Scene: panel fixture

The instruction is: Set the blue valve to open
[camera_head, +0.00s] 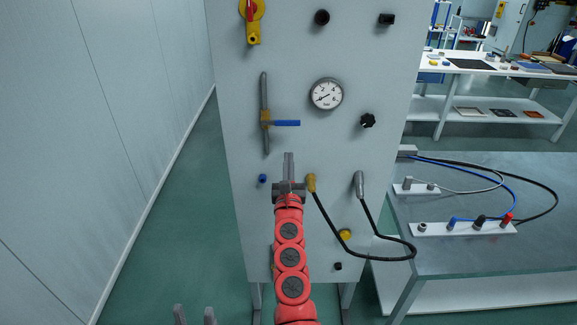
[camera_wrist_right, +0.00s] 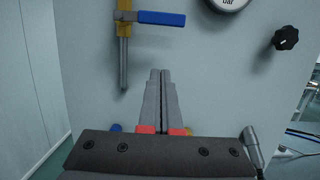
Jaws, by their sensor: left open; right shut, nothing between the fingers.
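The blue valve handle (camera_head: 286,123) points right, level, from a brass body on a vertical grey pipe (camera_head: 265,90) on the panel. It lies across the pipe. It also shows at the top of the right wrist view (camera_wrist_right: 161,18). My right gripper (camera_head: 288,155) is shut and empty, below the handle and apart from it; its closed fingers also show in the right wrist view (camera_wrist_right: 161,75). My left gripper (camera_head: 195,312) is open and empty at the bottom edge of the head view, well below the valve.
The grey panel (camera_head: 230,200) carries a gauge (camera_head: 326,94), a black knob (camera_head: 368,120), a yellow and red switch (camera_head: 252,18) and a black cable (camera_head: 328,222) beside my right gripper. A bench (camera_head: 450,260) with coloured plugs stands right. Floor left of the panel is clear.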

